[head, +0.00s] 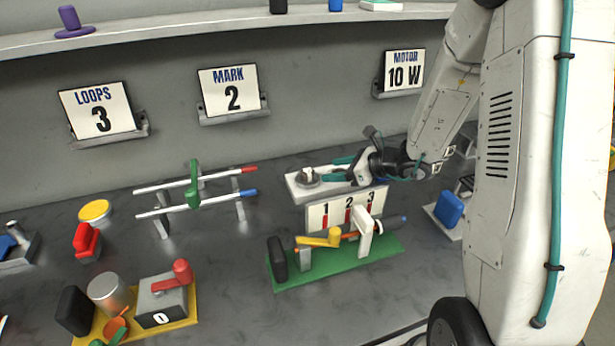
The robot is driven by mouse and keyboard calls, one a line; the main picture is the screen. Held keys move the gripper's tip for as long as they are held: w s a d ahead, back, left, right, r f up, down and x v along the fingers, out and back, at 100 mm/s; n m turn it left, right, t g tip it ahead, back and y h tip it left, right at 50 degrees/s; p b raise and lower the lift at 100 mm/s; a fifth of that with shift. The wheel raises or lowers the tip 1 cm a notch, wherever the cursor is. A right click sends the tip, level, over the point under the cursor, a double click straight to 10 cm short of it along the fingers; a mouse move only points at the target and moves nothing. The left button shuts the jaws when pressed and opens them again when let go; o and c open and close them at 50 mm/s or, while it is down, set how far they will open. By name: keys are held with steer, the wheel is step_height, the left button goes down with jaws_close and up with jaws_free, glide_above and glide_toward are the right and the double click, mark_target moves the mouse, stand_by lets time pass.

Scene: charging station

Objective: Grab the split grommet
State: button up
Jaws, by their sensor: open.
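A small grey round piece with a pale upright part, which looks like the split grommet (307,178), sits on a white flat block (294,188) in the middle of the bench. My gripper (335,168) reaches in from the right, low over the same block. Its two teal fingers are apart and point left toward the round piece. A small gap seems to lie between the fingertips and the piece; I cannot tell for sure whether they touch. Nothing shows between the fingers.
A white panel marked 1, 2, 3 (331,213) stands just in front, on a green base (318,266). A rack with two rods and a green clip (193,188) stands to the left. A yellow base (182,322) with several parts is front left. The wall with signs is behind.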

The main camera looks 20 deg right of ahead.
mark_target(311, 172)
steer(key=x, duration=0.7)
steer(key=shift+w+a, duration=0.15)
steer(key=shift+w, duration=0.1)
steer(key=shift+c, duration=0.2)
steer(key=c, duration=1)
